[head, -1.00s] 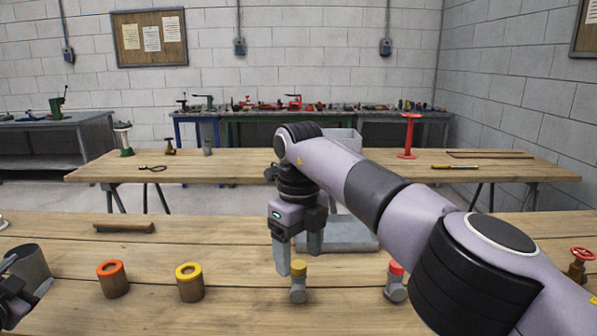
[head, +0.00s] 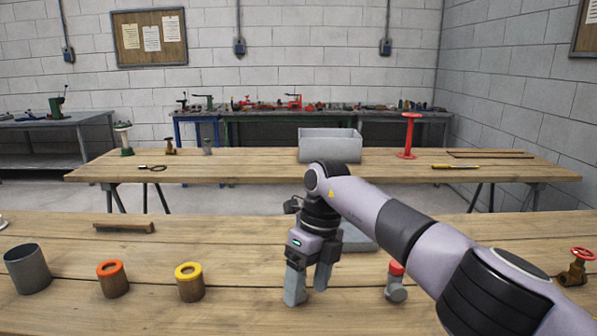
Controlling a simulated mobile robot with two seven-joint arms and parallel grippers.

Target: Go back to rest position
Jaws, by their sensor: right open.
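My right gripper (head: 308,288) points down over the near wooden table, its two fingers apart and no object visible between them. A grey fitting with a red cap (head: 396,282) stands to the right of it, apart from the fingers. The yellow-capped fitting seen earlier is not visible now; the gripper may hide it. An orange-ringed cup (head: 112,279) and a yellow-ringed cup (head: 189,282) stand to the left, with a grey can (head: 27,269) at the far left. My left gripper is out of view.
A grey tray (head: 357,238) lies partly hidden behind my right gripper. A wooden bar (head: 123,227) lies at the back left, and a brass valve with a red wheel (head: 577,267) stands at the right. A grey bin (head: 330,146) stands on the far table. The table's middle left is clear.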

